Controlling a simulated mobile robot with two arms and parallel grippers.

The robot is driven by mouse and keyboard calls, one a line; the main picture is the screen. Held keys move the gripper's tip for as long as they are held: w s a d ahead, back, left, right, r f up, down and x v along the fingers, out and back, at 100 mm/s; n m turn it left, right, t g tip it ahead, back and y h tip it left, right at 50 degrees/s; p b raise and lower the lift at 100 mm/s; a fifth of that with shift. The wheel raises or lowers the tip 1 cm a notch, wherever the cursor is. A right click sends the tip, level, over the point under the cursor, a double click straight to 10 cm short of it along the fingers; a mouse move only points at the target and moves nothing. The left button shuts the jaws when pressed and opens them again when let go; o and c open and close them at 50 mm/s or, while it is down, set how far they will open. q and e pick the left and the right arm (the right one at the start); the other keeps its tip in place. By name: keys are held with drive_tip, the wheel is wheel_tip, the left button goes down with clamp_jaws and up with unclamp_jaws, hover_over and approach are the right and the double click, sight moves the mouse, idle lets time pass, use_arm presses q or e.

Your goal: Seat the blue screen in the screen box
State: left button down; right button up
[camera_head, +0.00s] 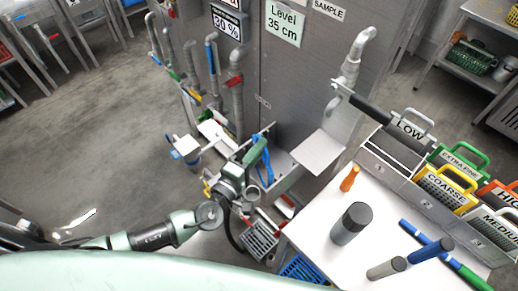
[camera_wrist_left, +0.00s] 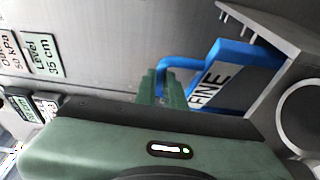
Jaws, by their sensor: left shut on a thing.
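The blue screen (camera_wrist_left: 232,75), labelled FINE, has a blue handle loop on its left side in the left wrist view. My left gripper (camera_wrist_left: 163,90) is shut on that handle. In the head view the blue screen (camera_head: 256,150) shows as a narrow blue piece beside my left gripper (camera_head: 246,165). It is at the grey metal screen box (camera_head: 285,180), next to the grey wall. In the left wrist view the blue screen is close to a grey metal edge. I cannot tell how deep it sits in the box. My right gripper is not in view.
A white table (camera_head: 320,237) at the right holds an orange marker, grey cylinders and blue and green rods. A rack of labelled screens, including a yellow COARSE one (camera_head: 447,188), lines its far side. Pipes (camera_head: 235,100) stand along the wall. The floor at left is open.

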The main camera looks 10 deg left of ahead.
use_arm(q)
drive_tip(key=shift+f, duration=0.15)
drive_tip(key=c, duration=1.5)
unclamp_jaws()
drive_tip(key=b+v, duration=0.3)
drive_tip(key=v, duration=0.9)
